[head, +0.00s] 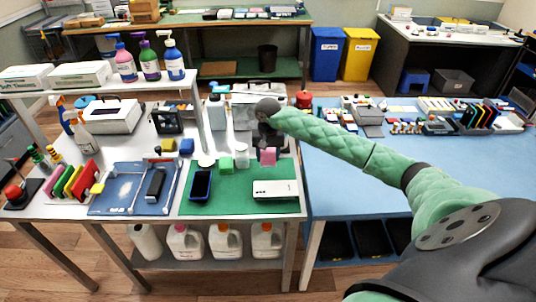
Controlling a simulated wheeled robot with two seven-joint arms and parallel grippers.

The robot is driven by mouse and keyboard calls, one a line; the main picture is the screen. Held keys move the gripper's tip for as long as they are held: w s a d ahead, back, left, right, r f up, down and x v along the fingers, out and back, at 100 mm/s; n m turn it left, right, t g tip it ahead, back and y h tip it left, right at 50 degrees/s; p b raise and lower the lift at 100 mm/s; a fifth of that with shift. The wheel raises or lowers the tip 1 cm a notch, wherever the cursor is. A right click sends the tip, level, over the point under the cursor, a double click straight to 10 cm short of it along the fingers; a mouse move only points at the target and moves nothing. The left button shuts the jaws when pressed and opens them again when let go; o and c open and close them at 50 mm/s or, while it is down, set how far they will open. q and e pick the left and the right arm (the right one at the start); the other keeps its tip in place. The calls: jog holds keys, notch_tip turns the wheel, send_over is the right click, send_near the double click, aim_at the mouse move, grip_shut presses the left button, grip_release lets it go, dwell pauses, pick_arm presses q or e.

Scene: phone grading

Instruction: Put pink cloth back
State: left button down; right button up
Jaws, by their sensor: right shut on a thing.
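The pink cloth (268,157) is a small square block shape at the back right of the green mat (235,202). My right gripper (269,149) is directly above it, pointing down, with its jaws shut on the cloth. The fingertips are small and dark here, and whether the cloth touches the mat is hard to tell. My left gripper is not in view.
A green block (226,163) and a white cup (242,155) stand just left of the pink cloth. A dark phone (201,185) and a white box (275,190) lie on the mat. Bottles and a shelf post stand behind.

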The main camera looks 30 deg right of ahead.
aim_at(268, 177)
jog(key=shift+f, duration=1.7)
notch_tip(268, 177, down, 2)
jog(key=shift+f, duration=0.2)
jog(key=shift+f+b, duration=0.45)
jog(key=shift+f, duration=0.15)
jog(key=shift+f+b, duration=0.35)
pick_arm(q)
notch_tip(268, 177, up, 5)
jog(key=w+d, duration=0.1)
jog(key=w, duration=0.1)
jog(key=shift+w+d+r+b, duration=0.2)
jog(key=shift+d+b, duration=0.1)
jog(key=shift+b, duration=0.15)
pick_arm(e)
jog(key=shift+f, duration=0.4)
